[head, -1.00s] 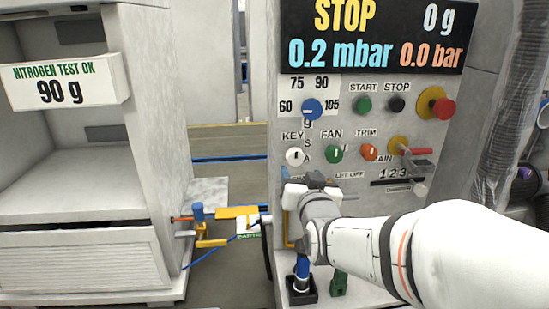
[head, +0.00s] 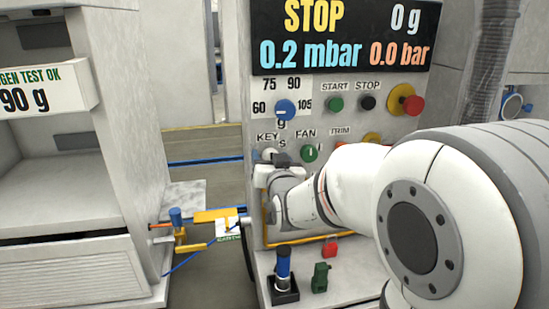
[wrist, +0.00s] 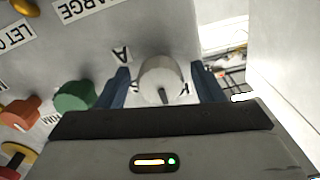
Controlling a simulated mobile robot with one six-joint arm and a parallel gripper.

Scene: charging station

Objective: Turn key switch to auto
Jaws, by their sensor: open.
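The key switch is a round white knob (wrist: 161,78) with a dark line on it, and it shows between my two blue fingers in the wrist view. In the head view the knob (head: 268,153) sits under the KEY label on the grey panel and is partly hidden. My gripper (head: 266,168) is at the knob, with one finger on each side of it. In the wrist view the gripper (wrist: 160,70) is open, with a gap between each finger and the knob. A letter A label (wrist: 122,54) is beside the knob.
The green FAN knob (head: 309,152) is close to my gripper's right, and shows beside one finger in the wrist view (wrist: 75,96). A blue dial (head: 285,110) is above.

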